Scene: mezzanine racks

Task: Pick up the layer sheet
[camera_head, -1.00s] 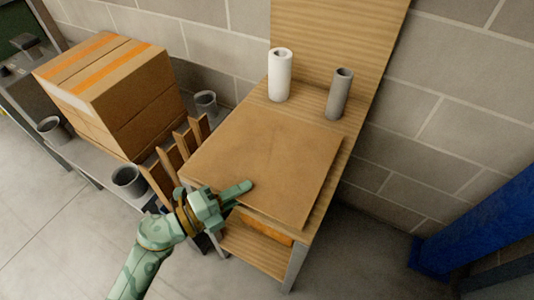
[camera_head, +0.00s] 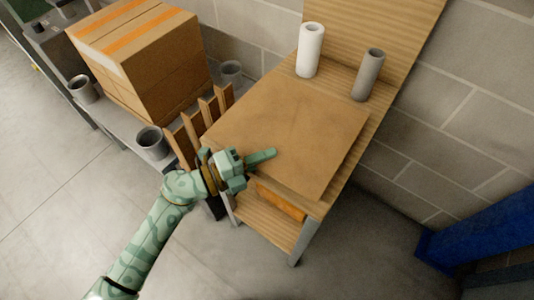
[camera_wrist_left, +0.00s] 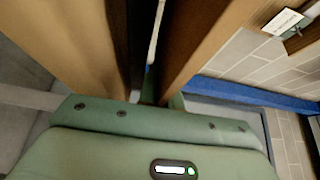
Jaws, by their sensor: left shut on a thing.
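The layer sheet (camera_head: 300,125) is a flat brown square lying on top of a wooden packing bench. My left gripper (camera_head: 258,160) is at the sheet's near left edge, with one finger showing on top of it. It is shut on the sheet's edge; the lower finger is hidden. In the left wrist view, brown surfaces fill both sides of the dark gap ahead of the gripper, and I cannot tell which is the sheet. My right gripper is not in view.
The bench (camera_head: 268,228) has a lower shelf. A white roll (camera_head: 309,50) and a grey tube (camera_head: 368,75) stand behind the sheet. Wooden slats (camera_head: 190,130) rise at its left. A taped carton (camera_head: 145,60) and grey cups (camera_head: 152,142) stand farther left. A blue post (camera_head: 485,235) is at right.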

